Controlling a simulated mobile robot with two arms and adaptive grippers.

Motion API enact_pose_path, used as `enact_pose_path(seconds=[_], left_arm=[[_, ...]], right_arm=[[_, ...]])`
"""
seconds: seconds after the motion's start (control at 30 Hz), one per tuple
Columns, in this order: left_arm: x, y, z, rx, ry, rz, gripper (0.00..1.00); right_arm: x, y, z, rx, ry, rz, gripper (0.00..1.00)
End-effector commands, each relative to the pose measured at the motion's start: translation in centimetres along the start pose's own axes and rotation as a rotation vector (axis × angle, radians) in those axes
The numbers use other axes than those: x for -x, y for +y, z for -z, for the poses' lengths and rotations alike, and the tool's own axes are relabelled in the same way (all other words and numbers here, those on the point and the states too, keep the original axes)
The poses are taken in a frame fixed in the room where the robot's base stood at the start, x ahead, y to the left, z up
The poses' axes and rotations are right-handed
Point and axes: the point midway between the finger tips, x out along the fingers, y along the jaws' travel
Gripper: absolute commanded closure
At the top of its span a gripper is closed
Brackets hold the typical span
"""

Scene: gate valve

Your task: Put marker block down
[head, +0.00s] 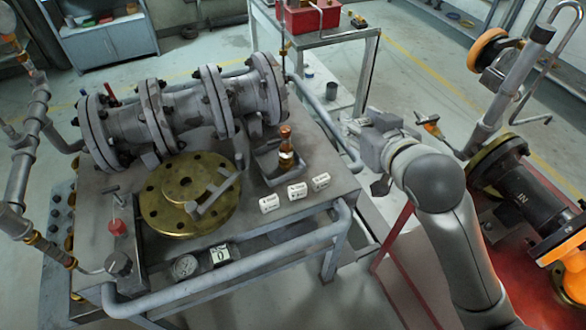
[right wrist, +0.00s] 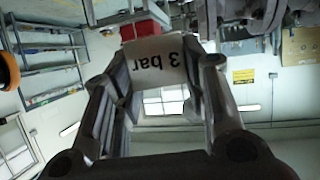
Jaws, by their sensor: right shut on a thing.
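A white marker block reading "3 bar" (right wrist: 157,62) is held between the fingertips of my right gripper (right wrist: 155,75). In the head view the right gripper (head: 366,136) is in the air beyond the right edge of the grey workbench (head: 330,205), and the held block (head: 352,126) shows as a small pale shape at its tip. Three similar white marker blocks stand in a row near the bench's front right: one on the left (head: 269,203), one in the middle (head: 297,191) and one on the right (head: 320,181). My left gripper is not in view.
A flanged grey pipe assembly (head: 185,110) lies along the back of the bench. A brass flange disc (head: 165,220) and a small tray with a brass-and-red part (head: 286,155) sit in front of it. A black pipe section (head: 530,195) stands at the right. A grey rail (head: 240,265) runs along the bench front.

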Motion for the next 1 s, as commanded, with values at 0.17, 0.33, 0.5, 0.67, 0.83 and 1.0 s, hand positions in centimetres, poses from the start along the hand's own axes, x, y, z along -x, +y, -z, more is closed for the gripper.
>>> enact_pose_path(seconds=[0.17, 0.33, 0.5, 0.67, 0.83, 1.0], left_arm=[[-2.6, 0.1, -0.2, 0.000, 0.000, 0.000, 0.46], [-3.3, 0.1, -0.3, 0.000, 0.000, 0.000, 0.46], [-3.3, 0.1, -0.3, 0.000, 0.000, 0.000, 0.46], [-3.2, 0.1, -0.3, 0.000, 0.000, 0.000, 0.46], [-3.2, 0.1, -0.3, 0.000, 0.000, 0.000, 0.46], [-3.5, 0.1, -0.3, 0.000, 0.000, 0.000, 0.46]], right_arm=[[-2.3, -2.2, -6.7, 0.033, -0.002, 0.102, 0.76], [-2.9, -3.4, -9.3, 0.042, 0.008, 0.155, 0.76], [-5.1, -2.7, -9.8, 0.043, 0.012, 0.164, 0.76], [-8.8, -1.2, -10.0, 0.042, 0.011, 0.164, 0.76], [-12.6, 0.3, -10.2, 0.042, 0.011, 0.162, 0.76], [-15.9, 1.1, -12.4, 0.041, 0.011, 0.164, 0.76]])
